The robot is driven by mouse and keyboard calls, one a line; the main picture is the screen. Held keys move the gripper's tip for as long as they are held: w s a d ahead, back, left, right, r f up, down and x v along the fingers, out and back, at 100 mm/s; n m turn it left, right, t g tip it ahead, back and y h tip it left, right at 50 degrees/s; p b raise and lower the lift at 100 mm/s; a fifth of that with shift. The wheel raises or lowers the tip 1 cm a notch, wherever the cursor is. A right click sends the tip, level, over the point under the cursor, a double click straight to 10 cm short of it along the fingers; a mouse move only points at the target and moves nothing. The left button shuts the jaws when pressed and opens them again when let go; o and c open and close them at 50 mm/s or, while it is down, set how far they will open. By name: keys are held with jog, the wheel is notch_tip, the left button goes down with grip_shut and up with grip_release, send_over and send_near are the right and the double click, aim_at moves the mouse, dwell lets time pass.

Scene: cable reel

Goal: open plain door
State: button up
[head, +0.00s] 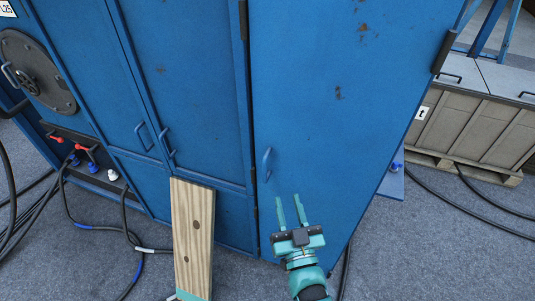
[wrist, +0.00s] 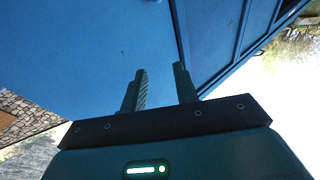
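The plain blue door (head: 345,110) fills the middle right of the head view, with small dark marks on its upper part. A curved blue handle (head: 267,164) stands near its left edge. I see no clear gap along that edge. My teal gripper (head: 289,199) is in front of the door's lower part, below and slightly right of the handle, with its two fingers apart and nothing between them. In the wrist view the open fingers (wrist: 159,70) point toward a blue panel (wrist: 90,45). No handle shows in that view.
A wooden plank (head: 193,235) stands left of my gripper, in front of the cabinet. Other blue doors (head: 195,75) with handles are to the left. Cables (head: 130,225) lie on the grey floor at left. A crate (head: 465,125) stands at right. Floor at lower right (head: 440,260) is mostly clear.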

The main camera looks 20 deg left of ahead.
notch_tip(320, 180, down, 6)
jog(key=a+r+n+g, duration=0.1)
jog(key=a+g, duration=0.1)
jog(key=g, duration=0.1)
jog(key=p, duration=0.6)
send_near(265, 168)
jog(key=x, duration=0.9)
jog(key=shift+w+a+r, duration=0.15)
jog(key=shift+w, duration=0.1)
jog(key=shift+w+a, duration=0.3)
jog(key=shift+w, duration=0.15)
grip_shut()
